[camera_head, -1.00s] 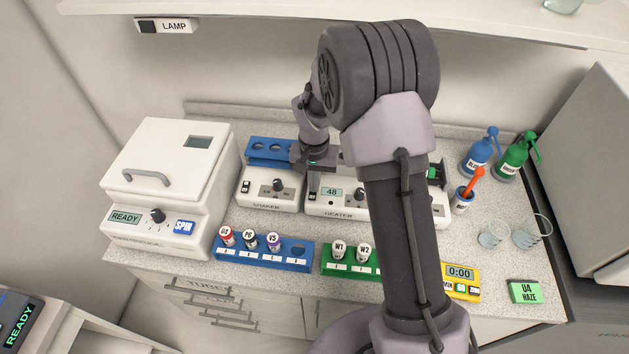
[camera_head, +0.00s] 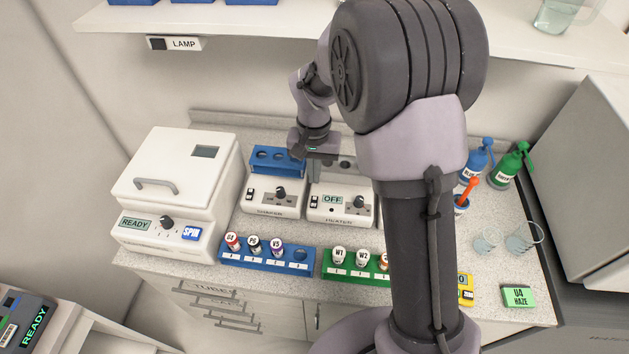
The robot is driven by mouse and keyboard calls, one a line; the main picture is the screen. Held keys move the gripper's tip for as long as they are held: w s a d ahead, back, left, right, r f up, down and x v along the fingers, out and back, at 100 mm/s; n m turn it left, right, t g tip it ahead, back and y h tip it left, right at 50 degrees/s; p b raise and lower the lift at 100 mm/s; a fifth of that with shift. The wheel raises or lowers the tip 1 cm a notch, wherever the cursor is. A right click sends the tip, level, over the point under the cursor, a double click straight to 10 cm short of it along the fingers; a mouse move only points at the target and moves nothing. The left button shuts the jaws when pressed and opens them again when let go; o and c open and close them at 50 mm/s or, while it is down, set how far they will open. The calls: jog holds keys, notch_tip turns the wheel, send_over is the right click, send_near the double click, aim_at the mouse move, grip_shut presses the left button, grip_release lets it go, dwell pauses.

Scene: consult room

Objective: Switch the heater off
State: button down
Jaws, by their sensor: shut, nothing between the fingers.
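The heater (camera_head: 341,214) is a white box on the counter, right of the shaker. Its small display (camera_head: 333,199) reads OFF. A dark knob shows right of the display, and a small dark rocker switch (camera_head: 314,201) sits at its left. My gripper (camera_head: 318,160) is above and behind the heater's front panel, near its back left, and apart from the switch. Its fingers are small here and partly merge with the things behind. The fingers are shut with nothing held. My arm hides the heater's right side and what lies beyond it.
The shaker (camera_head: 273,199) with a blue rack (camera_head: 279,157) stands left of the heater. A centrifuge (camera_head: 172,185) reads READY. Blue (camera_head: 264,262) and green (camera_head: 343,273) tube racks stand in front. Bottles (camera_head: 511,166) and glass beakers (camera_head: 519,239) are at right. A shelf (camera_head: 300,27) overhangs the back.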

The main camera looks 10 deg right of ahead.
jog(key=shift+s+a+r, duration=0.1)
jog(key=shift+s+r, duration=0.05)
jog(key=shift+r, duration=0.6)
jog(key=shift+s+r, duration=0.1)
jog(key=shift+r, duration=0.65)
jog(key=s+a+t+y+b, duration=0.1)
jog(key=s+t+b, duration=0.2)
jog(key=s+b, duration=0.4)
jog(key=s+a+r+t+y+b, duration=0.1)
jog(key=s+b, duration=0.7)
jog(key=s, duration=0.8)
jog(key=shift+s+a+t, duration=0.25)
jog(key=shift+a+t, duration=0.2)
jog(key=shift+t, duration=0.45)
